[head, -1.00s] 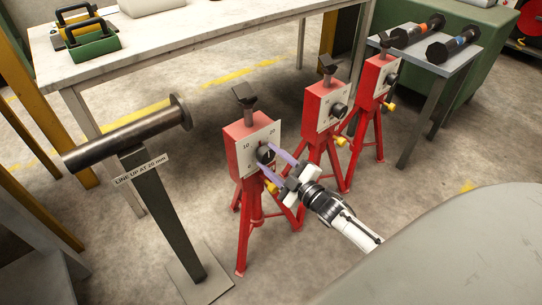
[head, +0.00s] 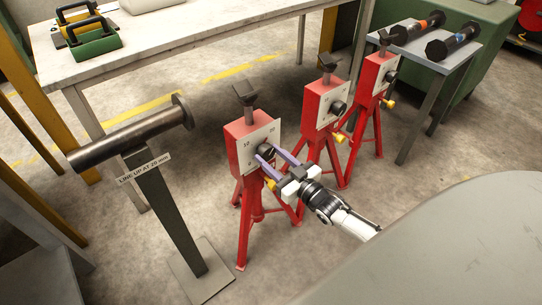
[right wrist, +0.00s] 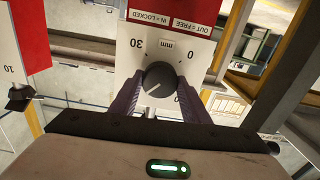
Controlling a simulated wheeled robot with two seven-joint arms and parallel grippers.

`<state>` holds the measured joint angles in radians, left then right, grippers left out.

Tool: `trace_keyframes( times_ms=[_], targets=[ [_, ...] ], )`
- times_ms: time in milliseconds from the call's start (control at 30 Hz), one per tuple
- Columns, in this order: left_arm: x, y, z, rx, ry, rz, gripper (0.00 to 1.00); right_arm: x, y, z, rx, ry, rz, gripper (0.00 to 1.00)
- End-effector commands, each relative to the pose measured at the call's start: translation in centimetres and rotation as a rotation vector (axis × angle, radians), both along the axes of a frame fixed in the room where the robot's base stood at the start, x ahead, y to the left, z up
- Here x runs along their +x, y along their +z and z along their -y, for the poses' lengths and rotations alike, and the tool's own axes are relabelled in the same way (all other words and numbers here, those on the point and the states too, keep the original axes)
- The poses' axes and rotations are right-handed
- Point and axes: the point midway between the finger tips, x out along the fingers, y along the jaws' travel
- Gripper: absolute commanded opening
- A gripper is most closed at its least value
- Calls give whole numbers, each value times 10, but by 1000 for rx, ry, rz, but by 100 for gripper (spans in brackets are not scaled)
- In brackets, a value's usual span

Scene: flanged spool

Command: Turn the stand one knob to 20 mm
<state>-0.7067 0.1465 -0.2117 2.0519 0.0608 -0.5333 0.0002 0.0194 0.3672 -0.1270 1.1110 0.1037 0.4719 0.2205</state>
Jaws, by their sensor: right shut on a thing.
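The nearest red stand (head: 239,157) has a white dial plate (head: 270,133) with 10 at upper left and 20 at upper right. My right gripper (head: 269,153) is at this plate, its purple fingers on either side of the dark round knob (right wrist: 159,82) and shut on it. In the right wrist view the plate is upside down, with 30 and 0 above the knob. The knob's white mark slants toward the lower left there. The fingers hide most of the lower numerals. The stand's black V-shaped top (head: 244,91) sits on a short post. My left gripper is not in view.
Two more red stands (head: 322,104) (head: 375,77) stand behind to the right. A yellow knob (head: 271,184) is below the dial. A metal roller on a post (head: 130,135) labelled "LINE UP AT 20 mm" stands left. A long table (head: 200,30) runs behind.

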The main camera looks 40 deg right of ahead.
Motion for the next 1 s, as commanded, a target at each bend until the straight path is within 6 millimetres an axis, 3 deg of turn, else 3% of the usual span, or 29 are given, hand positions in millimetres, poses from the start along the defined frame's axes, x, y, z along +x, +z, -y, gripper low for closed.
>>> trace_keyframes(
  times_ms=[633, 667, 767, 1000],
  targets=[
    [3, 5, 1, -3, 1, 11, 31, 0, -1, 0, 55, 0, -5, 20],
    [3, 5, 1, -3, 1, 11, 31, 0, -1, 0, 55, 0, -5, 44],
    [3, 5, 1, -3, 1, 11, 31, 0, -1, 0, 55, 0, -5, 61],
    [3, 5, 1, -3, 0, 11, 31, 0, 0, 0, 54, 0, -4, 61]
  ],
)
